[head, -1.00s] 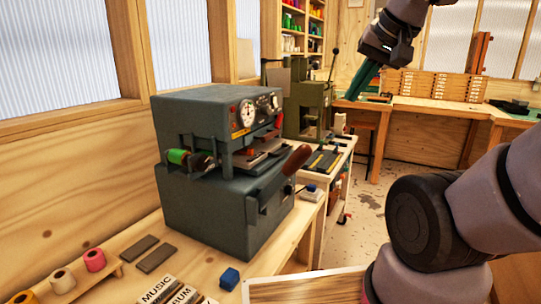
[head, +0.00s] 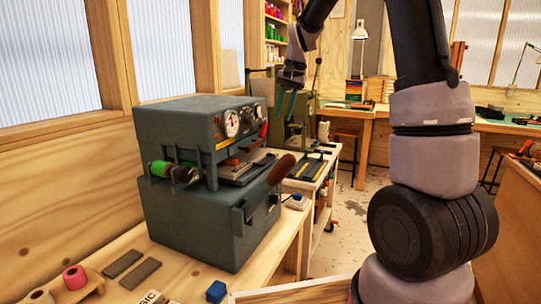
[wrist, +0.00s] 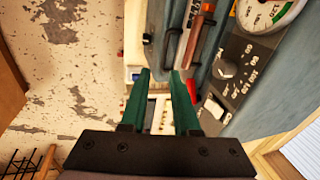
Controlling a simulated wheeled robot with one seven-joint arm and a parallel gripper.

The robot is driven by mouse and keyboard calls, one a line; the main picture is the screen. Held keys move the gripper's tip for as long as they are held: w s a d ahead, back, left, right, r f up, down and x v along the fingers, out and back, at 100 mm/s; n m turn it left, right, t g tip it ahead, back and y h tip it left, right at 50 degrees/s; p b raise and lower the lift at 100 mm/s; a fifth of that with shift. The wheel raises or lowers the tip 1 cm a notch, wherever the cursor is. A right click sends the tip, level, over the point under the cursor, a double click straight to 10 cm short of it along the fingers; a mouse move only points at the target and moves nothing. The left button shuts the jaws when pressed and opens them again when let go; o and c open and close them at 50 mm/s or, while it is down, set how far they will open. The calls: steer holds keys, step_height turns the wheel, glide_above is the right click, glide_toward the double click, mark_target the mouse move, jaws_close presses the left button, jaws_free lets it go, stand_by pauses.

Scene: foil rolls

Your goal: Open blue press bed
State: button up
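The blue-grey press (head: 205,215) stands on the wooden bench at the left in the head view. Its bed (head: 238,172) lies in the opening between the upper housing and the lower block. A brown handle (head: 281,169) sticks out at the front right of the press. My gripper (head: 286,107) hangs pointing down beyond the press front, above handle height and apart from it. In the wrist view, the green fingers (wrist: 162,74) are spread with nothing between them. The press face, with its gauge (wrist: 268,12) and knob (wrist: 226,68), fills the right side there.
A green machine (head: 306,135) and a small cart (head: 312,172) stand behind the press. Foil rolls (head: 75,277), dark bars (head: 140,272) and a blue block (head: 216,291) lie on the near bench. Open floor (head: 345,215) lies right of the bench.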

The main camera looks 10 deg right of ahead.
steer(key=g, duration=0.1)
glide_toward(270, 159)
steer(key=x, duration=0.8)
jaws_close()
steer(key=shift+w+r, duration=0.1)
stand_by(1.2)
